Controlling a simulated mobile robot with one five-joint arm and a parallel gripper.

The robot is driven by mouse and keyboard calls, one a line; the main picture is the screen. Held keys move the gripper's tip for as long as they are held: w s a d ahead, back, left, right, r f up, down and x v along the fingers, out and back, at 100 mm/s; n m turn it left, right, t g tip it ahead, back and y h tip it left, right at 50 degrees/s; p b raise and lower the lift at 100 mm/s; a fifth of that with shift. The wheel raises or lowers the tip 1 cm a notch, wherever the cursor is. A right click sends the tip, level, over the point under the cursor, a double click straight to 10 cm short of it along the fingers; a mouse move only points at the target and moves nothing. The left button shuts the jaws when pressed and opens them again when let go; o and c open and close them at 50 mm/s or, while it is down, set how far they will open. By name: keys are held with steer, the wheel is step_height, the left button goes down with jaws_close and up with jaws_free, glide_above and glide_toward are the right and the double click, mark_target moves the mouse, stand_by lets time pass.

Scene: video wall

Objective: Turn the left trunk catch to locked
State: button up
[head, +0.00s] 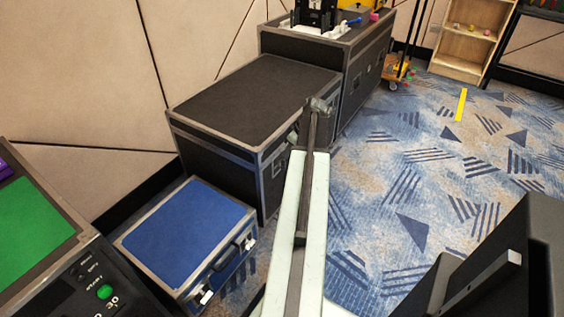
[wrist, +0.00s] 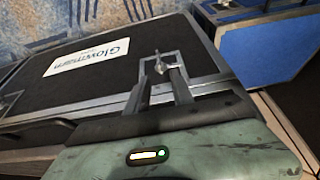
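The trunk is a black case with grey metal edges (head: 245,95), standing against the wall in the head view. Its front face (wrist: 95,95), with an upside-down white label, fills much of the wrist view. A small silvery catch (wrist: 159,70) sits near the trunk's edge, on the side towards the blue case. My gripper (wrist: 161,62) has its two dark fingers apart, one on each side of this catch. I cannot tell whether either finger touches it. In the head view my gripper (head: 321,104) is at the trunk's front, and my arm hides the catch.
A blue case (head: 190,235) stands beside the trunk, and shows at upper right in the wrist view (wrist: 265,50). A taller black case (head: 365,70) stands behind. A console with a green panel (head: 35,220) is at left. Patterned carpet (head: 410,180) is open to the right.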

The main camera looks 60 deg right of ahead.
mark_target(285, 161)
steer(key=b+x, duration=0.5)
steer(key=x, duration=0.1)
steer(key=shift+f, duration=0.2)
steer(key=shift+r, duration=0.1)
